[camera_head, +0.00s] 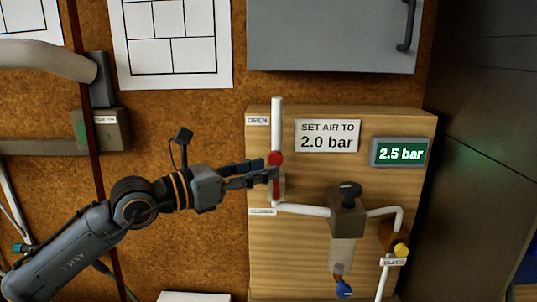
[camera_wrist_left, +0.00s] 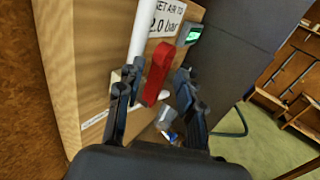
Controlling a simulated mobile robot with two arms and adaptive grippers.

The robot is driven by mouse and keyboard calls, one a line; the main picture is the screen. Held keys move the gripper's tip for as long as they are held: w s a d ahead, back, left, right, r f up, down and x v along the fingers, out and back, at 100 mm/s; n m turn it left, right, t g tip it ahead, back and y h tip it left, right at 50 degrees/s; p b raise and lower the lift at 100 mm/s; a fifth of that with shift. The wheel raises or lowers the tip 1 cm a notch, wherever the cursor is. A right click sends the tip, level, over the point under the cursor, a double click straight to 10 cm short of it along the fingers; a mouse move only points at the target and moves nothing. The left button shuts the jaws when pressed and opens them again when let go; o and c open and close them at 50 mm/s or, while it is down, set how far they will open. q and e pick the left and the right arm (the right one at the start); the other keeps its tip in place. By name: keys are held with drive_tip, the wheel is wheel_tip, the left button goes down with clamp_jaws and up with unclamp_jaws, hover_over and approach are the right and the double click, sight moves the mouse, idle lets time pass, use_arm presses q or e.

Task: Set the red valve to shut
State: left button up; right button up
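The red valve (camera_head: 275,159) sits on a white upright pipe on the wooden board. In the head view its red lever runs down from a round red end, beside the pipe, between the OPEN label (camera_head: 257,120) above and the CLOSED label (camera_head: 262,212) below. My left gripper (camera_head: 264,175) reaches it from the left. In the left wrist view the red lever (camera_wrist_left: 157,72) stands between the two fingers of my left gripper (camera_wrist_left: 156,88). The fingers are apart, with a gap showing on each side of the lever. My right gripper is not in view.
A sign (camera_head: 328,136) reads "SET AIR TO 2.0 bar", and a green display (camera_head: 401,152) reads 2.5 bar. A black-knobbed regulator (camera_head: 347,212) and a yellow knob (camera_head: 401,250) are right of the valve. A grey cabinet (camera_head: 330,35) hangs above.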

use_arm(q)
drive_tip(key=shift+p+x, duration=0.4)
drive_tip(key=shift+x, duration=0.95)
clamp_jaws()
